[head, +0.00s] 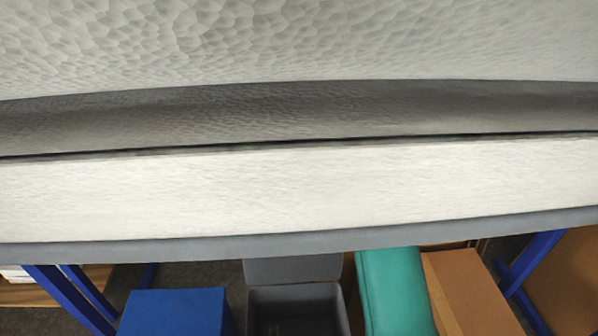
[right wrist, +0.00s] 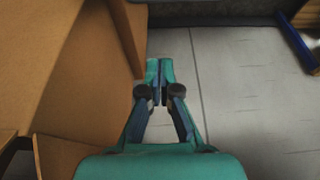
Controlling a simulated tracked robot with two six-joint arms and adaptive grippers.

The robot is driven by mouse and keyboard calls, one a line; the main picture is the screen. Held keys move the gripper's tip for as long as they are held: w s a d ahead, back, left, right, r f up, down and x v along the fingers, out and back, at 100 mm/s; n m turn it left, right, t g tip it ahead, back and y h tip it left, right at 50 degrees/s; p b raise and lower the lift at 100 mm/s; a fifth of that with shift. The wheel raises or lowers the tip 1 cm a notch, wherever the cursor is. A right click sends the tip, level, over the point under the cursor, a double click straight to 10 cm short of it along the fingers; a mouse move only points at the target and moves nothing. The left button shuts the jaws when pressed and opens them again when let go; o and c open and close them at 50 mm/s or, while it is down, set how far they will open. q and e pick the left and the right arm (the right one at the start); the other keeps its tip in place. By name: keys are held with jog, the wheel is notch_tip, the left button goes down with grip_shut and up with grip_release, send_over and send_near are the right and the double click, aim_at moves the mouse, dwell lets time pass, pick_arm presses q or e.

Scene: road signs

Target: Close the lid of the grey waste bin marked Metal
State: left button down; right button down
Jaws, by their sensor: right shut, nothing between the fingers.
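An open grey bin (head: 343,307) shows at the bottom of the head view, cut off by the picture's lower edge. A grey panel (head: 293,269) that looks like its lid stands raised at its back. No Metal marking is readable from here. My right gripper (right wrist: 159,72) shows in the right wrist view, teal with dark joints, its fingertips together and empty. It is close to a brown cardboard-like surface (right wrist: 85,65) on its left, and I cannot tell whether they touch. My left gripper is not in view.
A blue box (head: 175,312) is left of the bin. A teal shape (head: 395,290), possibly my arm, and a brown box (head: 470,290) are right of it. A wide white board (head: 300,195) crosses above.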

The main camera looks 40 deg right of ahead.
notch_tip(320, 180, down, 8)
jog(key=p, duration=0.1)
jog(key=shift+s+a+f+p, duration=0.25)
jog(key=shift+s+a+p, duration=0.1)
jog(key=shift+p, duration=0.05)
dwell(0.5)
